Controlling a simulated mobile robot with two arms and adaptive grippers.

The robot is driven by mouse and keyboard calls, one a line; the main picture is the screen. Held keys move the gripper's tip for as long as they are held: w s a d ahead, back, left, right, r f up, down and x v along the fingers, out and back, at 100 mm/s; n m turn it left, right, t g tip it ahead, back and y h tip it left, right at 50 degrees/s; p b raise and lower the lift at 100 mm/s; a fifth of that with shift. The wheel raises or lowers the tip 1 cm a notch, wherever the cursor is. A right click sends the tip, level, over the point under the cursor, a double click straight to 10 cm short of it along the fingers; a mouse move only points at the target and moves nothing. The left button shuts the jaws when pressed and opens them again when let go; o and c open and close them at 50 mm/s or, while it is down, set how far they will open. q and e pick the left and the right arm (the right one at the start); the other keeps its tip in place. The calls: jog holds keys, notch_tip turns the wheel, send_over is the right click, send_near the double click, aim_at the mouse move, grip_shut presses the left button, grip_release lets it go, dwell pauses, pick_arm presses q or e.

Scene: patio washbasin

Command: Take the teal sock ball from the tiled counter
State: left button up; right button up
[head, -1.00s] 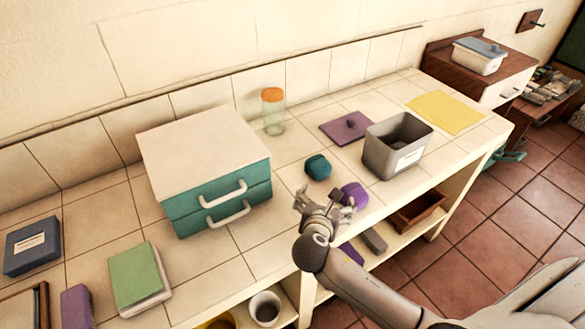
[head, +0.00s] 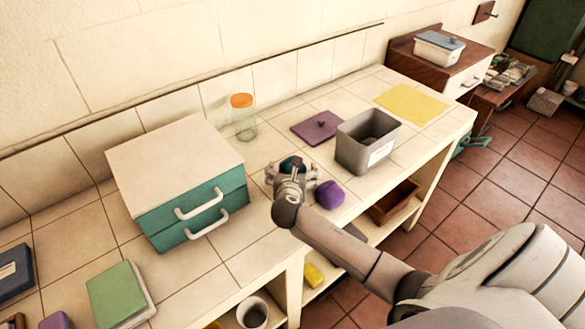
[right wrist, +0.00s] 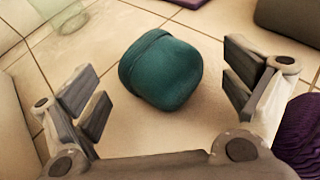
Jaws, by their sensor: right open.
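The teal sock ball (head: 291,164) sits on the tiled counter (head: 262,232), partly hidden behind my right gripper in the head view. In the right wrist view the teal sock ball (right wrist: 161,69) lies ahead of the fingers, roughly centred between them. My right gripper (head: 291,176) is open and empty, with its two fingers (right wrist: 168,92) spread wide to either side of the ball. No finger appears to touch it. My left gripper is in neither view.
A purple sock ball (head: 329,195) lies just right of my gripper. A grey bin (head: 349,151) stands behind it, near a purple lid-like panel (head: 306,129). A teal drawer box (head: 165,219) is at the left, and a jar with an orange lid (head: 243,122) stands at the back.

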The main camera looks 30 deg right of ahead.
jog(key=shift+x, duration=0.85)
jog(key=shift+s+a, duration=0.1)
jog(key=c, duration=1.1)
jog(key=shift+r, duration=0.1)
